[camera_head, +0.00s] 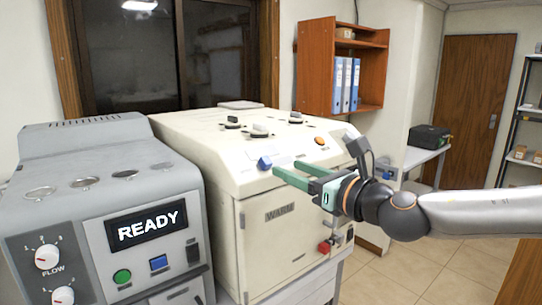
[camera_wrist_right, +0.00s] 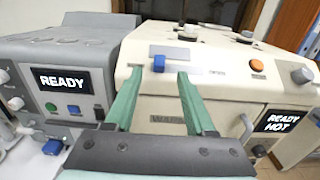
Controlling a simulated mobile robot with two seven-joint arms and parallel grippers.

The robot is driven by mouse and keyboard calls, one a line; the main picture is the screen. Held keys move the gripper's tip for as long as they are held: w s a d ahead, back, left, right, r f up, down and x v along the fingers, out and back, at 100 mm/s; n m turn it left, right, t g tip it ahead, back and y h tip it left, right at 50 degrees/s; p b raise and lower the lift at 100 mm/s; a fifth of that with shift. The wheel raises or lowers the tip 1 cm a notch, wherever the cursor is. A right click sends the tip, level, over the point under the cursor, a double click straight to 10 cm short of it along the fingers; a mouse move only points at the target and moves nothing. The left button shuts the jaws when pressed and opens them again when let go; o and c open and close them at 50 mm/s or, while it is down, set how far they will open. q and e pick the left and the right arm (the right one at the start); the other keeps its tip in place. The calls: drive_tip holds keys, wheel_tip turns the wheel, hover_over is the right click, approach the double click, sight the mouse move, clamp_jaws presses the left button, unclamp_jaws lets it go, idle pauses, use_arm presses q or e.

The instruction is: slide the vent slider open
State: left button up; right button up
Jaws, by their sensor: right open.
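The vent slider appears to be the small blue knob (camera_head: 264,163) on the sloped front panel of the cream machine (camera_head: 215,135). In the right wrist view the blue knob (camera_wrist_right: 158,63) shows between and beyond the two green fingers. My right gripper (camera_head: 286,167) is open, with its fingers pointing at the knob from the right in the head view. In the wrist view the fingertips of my right gripper (camera_wrist_right: 159,73) stand apart, one on each side of the knob. I cannot tell whether they touch it. My left gripper is not in view.
A grey machine (camera_head: 100,190) with a READY display stands to the left, close against the cream one. A wooden shelf (camera_head: 318,70) hangs behind.

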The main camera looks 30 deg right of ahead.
sight(267, 159)
drive_tip(key=shift+w+a, duration=0.15)
drive_tip(key=shift+w, duration=2.7)
drive_tip(key=shift+w+a, duration=0.15)
drive_tip(key=shift+w, duration=0.55)
clamp_jaws()
